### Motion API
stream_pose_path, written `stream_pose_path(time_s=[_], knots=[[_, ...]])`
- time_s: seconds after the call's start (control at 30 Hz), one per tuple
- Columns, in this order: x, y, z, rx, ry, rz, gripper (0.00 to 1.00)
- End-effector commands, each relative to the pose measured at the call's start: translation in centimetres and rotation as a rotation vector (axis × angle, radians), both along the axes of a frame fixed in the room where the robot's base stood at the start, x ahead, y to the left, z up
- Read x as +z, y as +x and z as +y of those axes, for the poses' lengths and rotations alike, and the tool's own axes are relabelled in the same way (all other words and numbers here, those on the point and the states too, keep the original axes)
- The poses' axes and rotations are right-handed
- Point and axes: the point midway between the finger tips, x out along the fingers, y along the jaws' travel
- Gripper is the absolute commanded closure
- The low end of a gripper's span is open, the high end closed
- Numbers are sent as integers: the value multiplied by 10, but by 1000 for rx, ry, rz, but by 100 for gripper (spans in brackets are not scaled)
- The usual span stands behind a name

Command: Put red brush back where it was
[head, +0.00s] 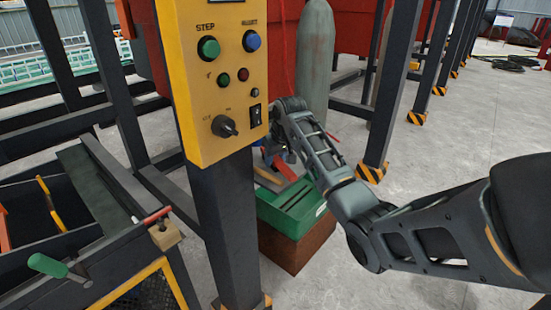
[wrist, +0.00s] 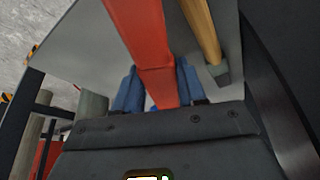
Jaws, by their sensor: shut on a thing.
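In the wrist view, the red brush (wrist: 150,50) is a long flat red bar running between the two blue fingers of my gripper (wrist: 158,88). My gripper is shut on it. Its far end runs out of the top of the picture, and I see no bristles. In the head view, a red piece (head: 285,168), which looks like the brush, shows beside the end of my arm, just above the green box. The fingers are mostly hidden there by my wrist and the yellow panel.
A wooden handle (wrist: 202,30) with a grey end lies close beside the brush. The green box (head: 292,208) stands on a brown block (head: 297,248). A yellow control panel (head: 212,80) on a dark post stands left of my arm. A grey cylinder (head: 316,60) stands behind.

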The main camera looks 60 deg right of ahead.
Motion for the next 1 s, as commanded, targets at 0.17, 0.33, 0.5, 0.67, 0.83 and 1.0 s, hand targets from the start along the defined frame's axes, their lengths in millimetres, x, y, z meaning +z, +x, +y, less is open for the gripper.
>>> stream_pose_path(time_s=[0.17,0.33,0.5,0.67,0.83,1.0], knots=[[-1,0,0,0,1,1,46],[-1,0,0,0,0,0,34],[0,0,0,0,0,0,34],[8,-2,2,1,-2,-2,34],[34,-11,8,1,-3,-3,34],[68,-21,16,1,-3,-3,34]])
